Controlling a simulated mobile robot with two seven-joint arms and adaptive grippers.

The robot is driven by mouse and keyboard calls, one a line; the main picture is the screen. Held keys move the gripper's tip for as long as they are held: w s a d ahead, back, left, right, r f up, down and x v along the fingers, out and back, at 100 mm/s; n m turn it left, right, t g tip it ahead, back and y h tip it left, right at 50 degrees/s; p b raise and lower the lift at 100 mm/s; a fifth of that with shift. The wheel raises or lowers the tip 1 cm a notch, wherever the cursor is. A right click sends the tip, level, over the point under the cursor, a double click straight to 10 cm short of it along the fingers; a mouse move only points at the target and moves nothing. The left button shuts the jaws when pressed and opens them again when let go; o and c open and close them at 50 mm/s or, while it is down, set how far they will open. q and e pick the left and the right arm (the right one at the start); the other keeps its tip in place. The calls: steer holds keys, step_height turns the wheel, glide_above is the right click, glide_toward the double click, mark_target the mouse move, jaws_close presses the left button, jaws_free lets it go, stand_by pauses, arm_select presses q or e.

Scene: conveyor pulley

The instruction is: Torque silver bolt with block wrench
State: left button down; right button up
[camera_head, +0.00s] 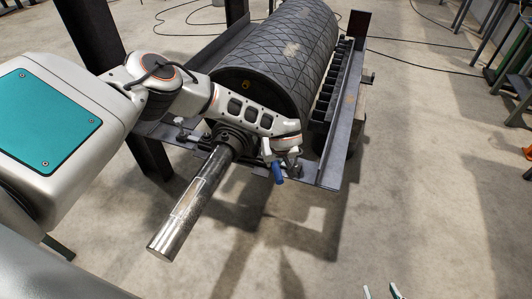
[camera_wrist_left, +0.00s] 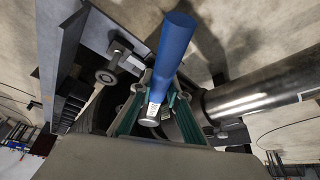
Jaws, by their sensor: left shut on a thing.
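My left gripper (camera_head: 281,158) is shut on a blue-handled tool, which I take to be the block wrench (camera_head: 278,174), at the near right corner of the pulley frame. In the left wrist view the wrench's blue handle (camera_wrist_left: 172,50) lies between the green-lined fingers of the left gripper (camera_wrist_left: 154,108), with a silver end towards the palm. A round metal bolt head (camera_wrist_left: 107,77) shows on the bracket to its left, apart from the handle. I cannot tell whether it is the silver bolt. The fingertips of my right gripper (camera_head: 382,292) show at the bottom edge, apart and empty.
The black pulley drum (camera_head: 285,60) lies in a steel frame (camera_head: 333,165). Its thick metal shaft (camera_head: 185,218) juts towards me, just left of the left gripper. Cables (camera_head: 425,65) lie on the floor behind.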

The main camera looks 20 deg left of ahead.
arm_select(q)
steer(key=shift+r+p, duration=1.15)
steer(key=shift+r, duration=1.1)
arm_select(e)
steer(key=shift+w+r, duration=0.3)
steer(key=shift+r, duration=0.65)
steer(key=shift+w+r, duration=0.3)
steer(key=shift+r, duration=0.65)
